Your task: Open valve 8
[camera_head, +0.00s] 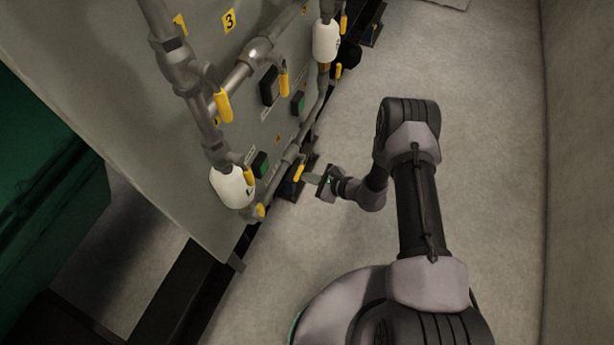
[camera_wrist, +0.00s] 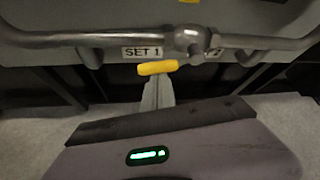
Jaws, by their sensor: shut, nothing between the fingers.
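A yellow lever handle (camera_wrist: 157,68) sits on a grey valve body (camera_wrist: 190,40) on a horizontal pipe in the wrist view. The lever points left, roughly along the pipe. In the head view this looks like the low yellow lever (camera_head: 299,172) right in front of my gripper (camera_head: 311,178). In the wrist view the shut fingers of my gripper (camera_wrist: 158,82) point at the lever from below, with their tips at or just short of it. I cannot tell whether they touch. No number 8 is readable on this valve.
A grey panel (camera_head: 165,150) carries pipes, several other yellow levers (camera_head: 222,105), white cylinders (camera_head: 232,187) and a tag with 3 (camera_head: 229,21). A "SET 1" label (camera_wrist: 142,53) is beside the valve. Floor (camera_head: 470,80) is free up to the right wall (camera_head: 580,150).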

